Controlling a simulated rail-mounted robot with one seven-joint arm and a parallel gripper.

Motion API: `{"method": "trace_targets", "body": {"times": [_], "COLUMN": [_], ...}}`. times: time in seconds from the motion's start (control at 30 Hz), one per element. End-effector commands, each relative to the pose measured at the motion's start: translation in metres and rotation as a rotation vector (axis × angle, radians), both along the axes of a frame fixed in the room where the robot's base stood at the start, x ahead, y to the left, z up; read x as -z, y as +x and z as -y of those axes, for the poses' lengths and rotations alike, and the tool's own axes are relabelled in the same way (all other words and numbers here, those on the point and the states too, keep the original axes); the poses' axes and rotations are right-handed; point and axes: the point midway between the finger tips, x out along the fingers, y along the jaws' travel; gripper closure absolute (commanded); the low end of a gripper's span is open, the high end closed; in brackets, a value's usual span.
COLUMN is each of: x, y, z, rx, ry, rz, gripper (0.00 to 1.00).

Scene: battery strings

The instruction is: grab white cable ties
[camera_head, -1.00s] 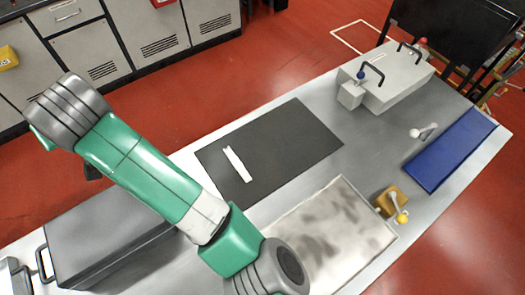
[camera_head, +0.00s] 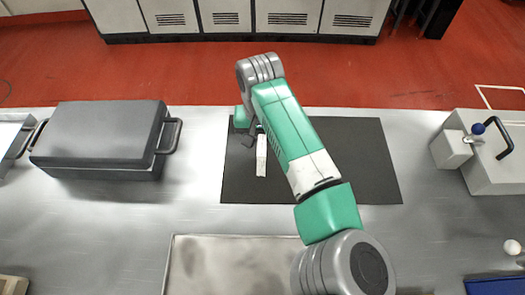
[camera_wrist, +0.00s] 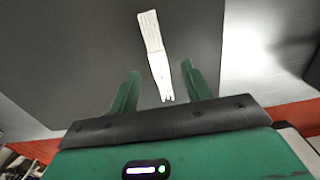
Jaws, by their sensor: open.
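The white cable ties (camera_head: 261,156) lie as a thin white strip on the dark mat (camera_head: 240,185), left of my green arm in the head view. In the wrist view the white cable ties (camera_wrist: 154,50) run up and away from my gripper, with their near end between the lines of the two fingers. My gripper (camera_wrist: 158,80) is open and empty, its green fingers apart on either side of that near end. In the head view my gripper (camera_head: 252,135) is small and partly hidden by the arm, close to the far end of the strip.
A grey case with handles (camera_head: 100,135) stands left of the mat. A grey box with a black handle (camera_head: 490,155) stands at the right. A stained metal tray (camera_head: 215,265) lies in front. The mat around the strip is clear.

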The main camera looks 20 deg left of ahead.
Motion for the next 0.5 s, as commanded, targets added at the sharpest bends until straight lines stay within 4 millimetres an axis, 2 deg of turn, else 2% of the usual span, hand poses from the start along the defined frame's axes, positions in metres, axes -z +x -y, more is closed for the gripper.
{"method": "trace_targets", "body": {"times": [0.03,0.2,0.47,0.5], "x": [0.019,0.041,0.042,0.042], "y": [0.001,0.002,0.001,0.001], "z": [0.002,0.001,0.001,0.001], "rx": [0.001,0.0,0.0,0.0], "ry": [-0.003,-0.001,0.0,0.0], "rz": [0.0,0.0,0.0,0.0], "gripper": [0.52,0.52,0.52,0.58]}}
